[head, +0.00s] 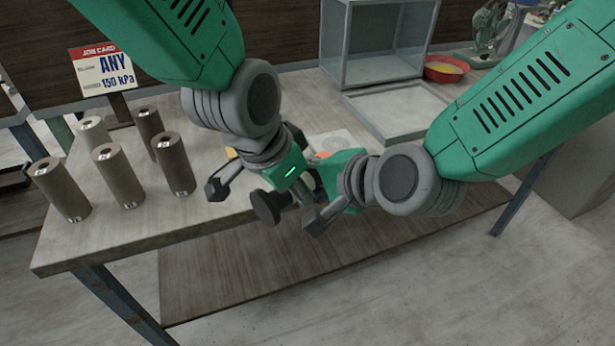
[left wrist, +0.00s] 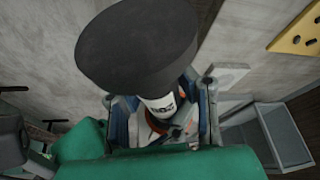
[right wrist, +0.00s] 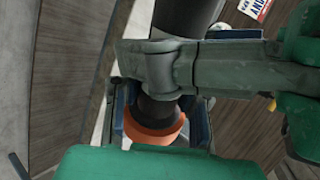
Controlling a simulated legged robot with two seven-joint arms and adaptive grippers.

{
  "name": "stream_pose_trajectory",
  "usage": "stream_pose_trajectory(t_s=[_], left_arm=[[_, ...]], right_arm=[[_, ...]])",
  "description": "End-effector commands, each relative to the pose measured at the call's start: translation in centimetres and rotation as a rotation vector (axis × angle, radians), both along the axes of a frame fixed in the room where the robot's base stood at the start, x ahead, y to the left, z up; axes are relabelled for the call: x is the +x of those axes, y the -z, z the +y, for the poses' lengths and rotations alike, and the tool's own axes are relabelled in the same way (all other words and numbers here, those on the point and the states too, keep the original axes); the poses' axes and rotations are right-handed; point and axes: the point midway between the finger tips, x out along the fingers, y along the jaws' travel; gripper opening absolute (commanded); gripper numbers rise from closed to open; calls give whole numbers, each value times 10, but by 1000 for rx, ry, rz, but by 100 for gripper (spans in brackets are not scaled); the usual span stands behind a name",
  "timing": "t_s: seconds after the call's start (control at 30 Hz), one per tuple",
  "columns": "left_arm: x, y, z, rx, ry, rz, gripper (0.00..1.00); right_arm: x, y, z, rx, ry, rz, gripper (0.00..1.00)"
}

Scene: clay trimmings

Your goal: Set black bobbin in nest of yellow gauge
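The black bobbin (head: 268,207) is in the air off the table's front edge, between my grippers. The left wrist view shows its wide black end (left wrist: 138,42) and a pale label on its stem. In the right wrist view, an orange band (right wrist: 155,132) surrounds a dark part between my right gripper's pads (right wrist: 162,115). My right gripper (head: 322,212) appears shut there. My left gripper (head: 262,203) has its fingers spread around the bobbin, apparently open. A yellow plate with dark holes, apparently the gauge (left wrist: 297,35), lies on the table; the head view shows only a sliver.
Several grey-brown cylinders (head: 118,178) stand at the table's left, before a job card (head: 103,72). A glass-sided box (head: 375,45), a shallow tray (head: 400,115) and a red bowl (head: 445,69) are at the back. A pale flat square (left wrist: 226,76) lies near the tray.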

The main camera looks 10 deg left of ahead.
Motion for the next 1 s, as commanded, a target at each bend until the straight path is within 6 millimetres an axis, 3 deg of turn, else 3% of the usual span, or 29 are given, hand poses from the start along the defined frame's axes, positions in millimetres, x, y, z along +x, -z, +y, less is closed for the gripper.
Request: stream_pose_trajectory(t_s=[0.47,0.87,1.0], left_arm=[[-1,-8,2,-1,-2,-3,46],[-28,-89,20,-3,-2,-8,46],[-32,-97,22,-6,4,7,46]], right_arm=[[0,1,-1,-2,0,1,0],[0,0,-1,-2,0,1,0],[1,1,0,-1,1,2,0]])
